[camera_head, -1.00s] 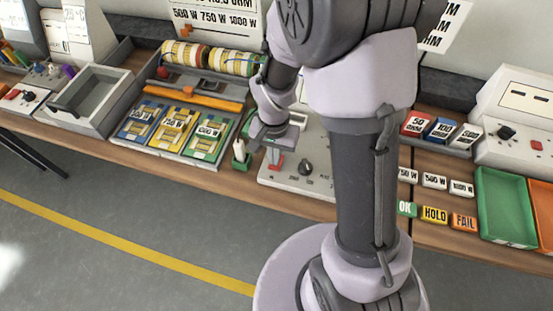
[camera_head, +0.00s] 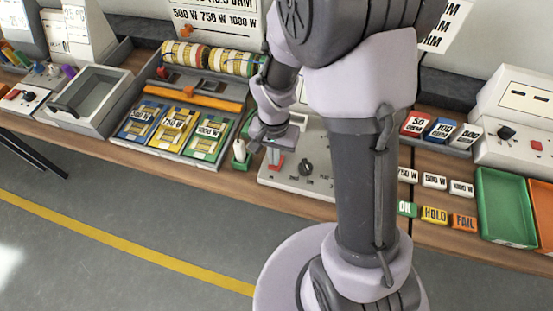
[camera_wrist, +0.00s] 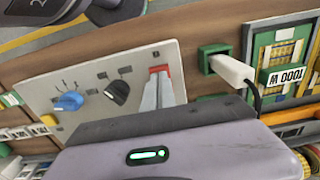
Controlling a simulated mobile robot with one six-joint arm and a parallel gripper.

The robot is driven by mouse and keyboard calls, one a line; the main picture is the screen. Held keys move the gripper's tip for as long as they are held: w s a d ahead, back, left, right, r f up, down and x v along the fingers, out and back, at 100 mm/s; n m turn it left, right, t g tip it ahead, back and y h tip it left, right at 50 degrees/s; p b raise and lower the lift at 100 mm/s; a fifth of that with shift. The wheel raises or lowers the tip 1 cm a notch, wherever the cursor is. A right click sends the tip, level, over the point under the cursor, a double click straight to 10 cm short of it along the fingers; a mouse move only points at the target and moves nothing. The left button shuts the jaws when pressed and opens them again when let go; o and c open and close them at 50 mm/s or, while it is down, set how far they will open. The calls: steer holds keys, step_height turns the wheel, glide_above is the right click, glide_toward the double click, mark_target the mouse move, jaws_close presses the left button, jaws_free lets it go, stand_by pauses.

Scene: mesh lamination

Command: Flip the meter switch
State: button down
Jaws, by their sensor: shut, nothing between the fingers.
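The meter panel (camera_head: 325,180) is a light grey box with knobs, partly hidden by my arm in the head view. It also shows tilted in the wrist view (camera_wrist: 45,92). Its red switch (camera_head: 275,169) is at the panel's left side, and shows in the wrist view (camera_wrist: 160,69) just beyond my fingertips. My gripper (camera_head: 274,155) is shut and empty, with its fingertips (camera_wrist: 158,82) at the switch. They overlap the switch's lower part in the wrist view; I cannot tell whether they touch it. The switch's exact position is hard to read.
A black knob (camera_wrist: 118,92) and a blue knob (camera_wrist: 68,101) sit on the panel beside the switch. A white probe with a black cable (camera_wrist: 232,72) stands in a green holder (camera_wrist: 212,52) close to the panel. A tray of wattage cards (camera_head: 172,128) lies to the left.

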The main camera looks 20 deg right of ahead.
steer(key=shift+f+b, duration=0.9)
steer(key=shift+f, duration=0.05)
stand_by(0.6)
steer(key=shift+r, duration=0.1)
step_height(320, 180, up, 7)
steer(key=p, duration=0.5)
